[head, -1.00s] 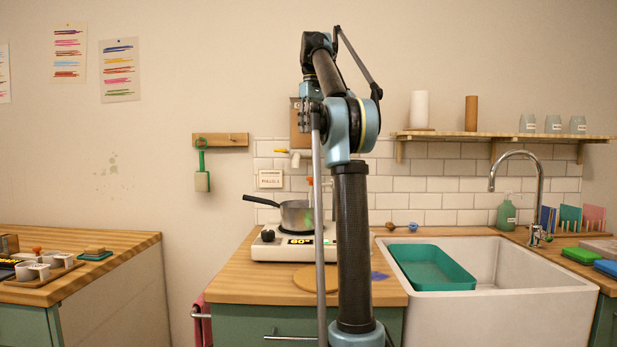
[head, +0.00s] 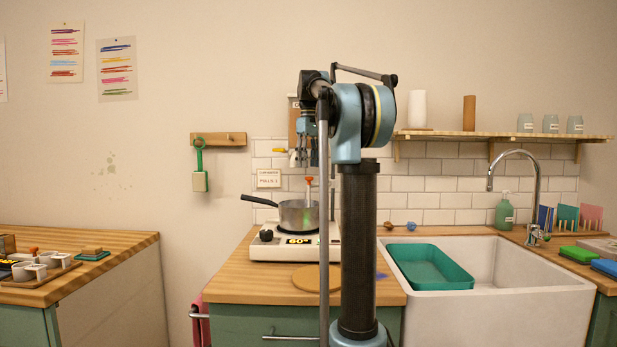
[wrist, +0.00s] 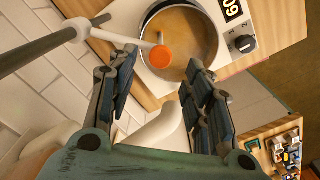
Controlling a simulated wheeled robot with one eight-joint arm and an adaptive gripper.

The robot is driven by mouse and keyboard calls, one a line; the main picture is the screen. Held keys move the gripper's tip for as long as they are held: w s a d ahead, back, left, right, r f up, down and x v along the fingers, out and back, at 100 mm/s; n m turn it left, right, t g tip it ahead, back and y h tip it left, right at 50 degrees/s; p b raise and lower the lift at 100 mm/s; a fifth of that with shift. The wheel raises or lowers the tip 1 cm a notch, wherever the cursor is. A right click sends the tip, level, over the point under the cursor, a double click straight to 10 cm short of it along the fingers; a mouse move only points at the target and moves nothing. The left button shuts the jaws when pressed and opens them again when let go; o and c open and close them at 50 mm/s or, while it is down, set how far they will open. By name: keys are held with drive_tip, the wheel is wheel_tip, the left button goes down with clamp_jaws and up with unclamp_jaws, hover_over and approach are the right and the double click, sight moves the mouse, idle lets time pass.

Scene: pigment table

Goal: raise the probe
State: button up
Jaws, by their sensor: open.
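The probe (head: 309,181) has an orange-red knob and stands upright in the grey saucepan (head: 298,217) on the hot plate. In the wrist view its round orange knob (wrist: 160,57) shows over the saucepan (wrist: 190,12), which holds an ochre liquid. A pale arm reaches from the left to the knob. My gripper (head: 303,160) points down above the saucepan, with the knob a little below its fingertips. In the wrist view my gripper (wrist: 162,65) is open and its fingers lie on either side of the knob, apart from it and holding nothing.
The white hot plate (head: 270,247) has a lit display and a dial. The saucepan's black handle (head: 259,200) points left. A round wooden board (head: 313,278) lies in front.

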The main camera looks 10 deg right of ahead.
drive_tip(key=shift+f, duration=2.4)
clamp_jaws()
